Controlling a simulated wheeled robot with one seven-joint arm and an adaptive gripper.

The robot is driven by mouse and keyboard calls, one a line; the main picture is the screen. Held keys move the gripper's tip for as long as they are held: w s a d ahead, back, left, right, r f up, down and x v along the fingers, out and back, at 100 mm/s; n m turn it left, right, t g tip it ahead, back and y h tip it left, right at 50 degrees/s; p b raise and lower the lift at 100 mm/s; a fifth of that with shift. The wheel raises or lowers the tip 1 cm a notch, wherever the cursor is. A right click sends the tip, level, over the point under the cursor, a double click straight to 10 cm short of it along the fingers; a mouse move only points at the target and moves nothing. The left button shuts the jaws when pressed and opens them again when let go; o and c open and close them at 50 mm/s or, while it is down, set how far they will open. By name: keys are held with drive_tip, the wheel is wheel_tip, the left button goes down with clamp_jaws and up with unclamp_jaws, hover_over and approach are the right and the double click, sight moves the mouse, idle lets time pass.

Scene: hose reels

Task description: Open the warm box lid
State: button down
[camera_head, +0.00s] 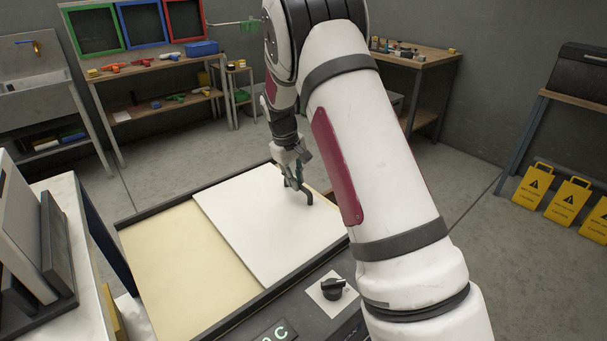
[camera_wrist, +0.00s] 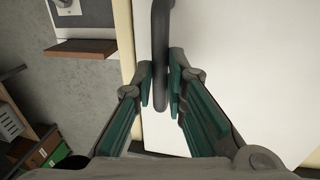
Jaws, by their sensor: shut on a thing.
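The warm box (camera_head: 290,303) is a dark-rimmed box in front of me, with a knob and a display on its near side. Its lid (camera_head: 265,225) is a flat white panel over the right part of the top. A cream surface (camera_head: 185,265) shows on the left; I cannot tell if it is a second panel or the inside. A dark bar handle (camera_head: 309,197) stands on the lid near its far right part. My gripper (camera_head: 294,181) is shut on this handle. In the wrist view, the green-padded fingers (camera_wrist: 161,92) sit on both sides of the handle (camera_wrist: 161,45).
A white table with grey panels (camera_head: 55,250) stands close at the left. Yellow warning signs (camera_head: 573,202) stand on the floor at the right. Workbenches (camera_head: 155,75) line the back wall. Floor is free behind the box. My arm hides part of the box's right side.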

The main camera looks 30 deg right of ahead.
drive_tip(key=s+a, duration=0.1)
drive_tip(key=a, duration=0.5)
drive_tip(key=s+a+p, duration=0.1)
drive_tip(key=a, duration=0.5)
drive_tip(key=s+a, duration=0.1)
drive_tip(key=a, duration=0.5)
drive_tip(key=shift+s+a+p, duration=0.1)
drive_tip(key=shift+s+p, duration=0.15)
drive_tip(key=shift+p, duration=0.1)
drive_tip(key=c, duration=1.6)
unclamp_jaws()
drive_tip(key=shift+r, duration=0.1)
wheel_tip(320, 180, up, 12)
drive_tip(key=a, duration=0.2)
drive_tip(key=shift+s+a, duration=0.15)
drive_tip(key=shift+s, duration=0.1)
